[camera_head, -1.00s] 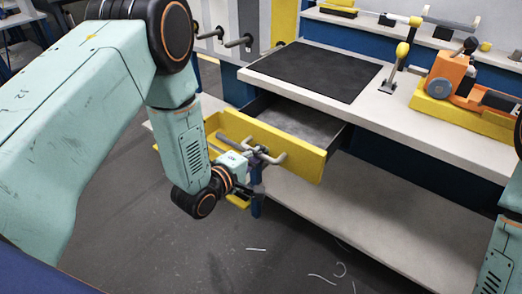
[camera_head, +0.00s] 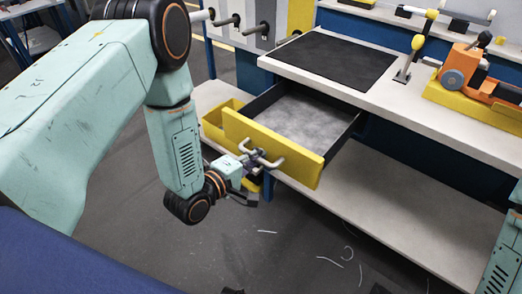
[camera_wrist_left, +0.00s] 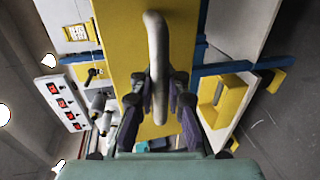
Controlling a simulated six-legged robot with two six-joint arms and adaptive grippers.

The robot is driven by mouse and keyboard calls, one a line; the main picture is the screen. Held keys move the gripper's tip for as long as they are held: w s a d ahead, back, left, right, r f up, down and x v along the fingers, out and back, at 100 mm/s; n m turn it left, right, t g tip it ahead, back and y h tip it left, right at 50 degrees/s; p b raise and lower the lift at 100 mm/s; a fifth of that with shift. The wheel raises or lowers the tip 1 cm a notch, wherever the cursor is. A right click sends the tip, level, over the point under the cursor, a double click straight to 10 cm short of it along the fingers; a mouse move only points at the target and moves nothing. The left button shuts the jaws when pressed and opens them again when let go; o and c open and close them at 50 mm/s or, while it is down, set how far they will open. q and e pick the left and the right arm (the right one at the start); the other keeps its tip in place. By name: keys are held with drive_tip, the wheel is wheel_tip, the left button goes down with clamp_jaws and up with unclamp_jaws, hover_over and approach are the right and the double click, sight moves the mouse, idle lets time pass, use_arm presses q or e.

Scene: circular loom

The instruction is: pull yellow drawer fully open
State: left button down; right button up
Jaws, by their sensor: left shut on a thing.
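The yellow drawer (camera_head: 295,158) is pulled well out from under the workbench, with its grey inside (camera_head: 308,118) showing empty. Its pale bar handle (camera_head: 262,160) sits on the yellow front. My left gripper (camera_head: 255,160) is shut on the handle. In the left wrist view the gripper's dark fingers (camera_wrist_left: 160,100) stand on both sides of the handle (camera_wrist_left: 157,50), against the yellow front (camera_wrist_left: 125,55). My right gripper is not in view; only part of my right arm shows at the right edge.
A black mat (camera_head: 329,65) lies on the bench top above the drawer. An orange machine (camera_head: 467,70) on a yellow base stands at the right. A yellow bin (camera_head: 215,125) sits left of the drawer. A lower shelf (camera_head: 375,205) runs underneath; thin white scraps lie on the floor.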

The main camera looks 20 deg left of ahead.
use_arm(q)
drive_tip(key=shift+s+a+r, duration=0.2)
drive_tip(key=shift+s+a, duration=0.1)
drive_tip(key=shift+s, duration=0.2)
drive_tip(key=shift+s+f, duration=0.1)
drive_tip(key=shift+f, duration=0.05)
drive_tip(key=shift+s, duration=0.2)
drive_tip(key=c, duration=1.8)
unclamp_jaws()
drive_tip(key=shift+f, duration=0.1)
drive_tip(key=o, duration=0.4)
drive_tip(key=shift+s+a+r, duration=0.15)
drive_tip(key=shift+s+r, duration=0.05)
drive_tip(key=shift+s, duration=0.1)
drive_tip(key=shift+o, duration=0.2)
drive_tip(key=v, duration=1.1)
drive_tip(key=shift+s, duration=0.15)
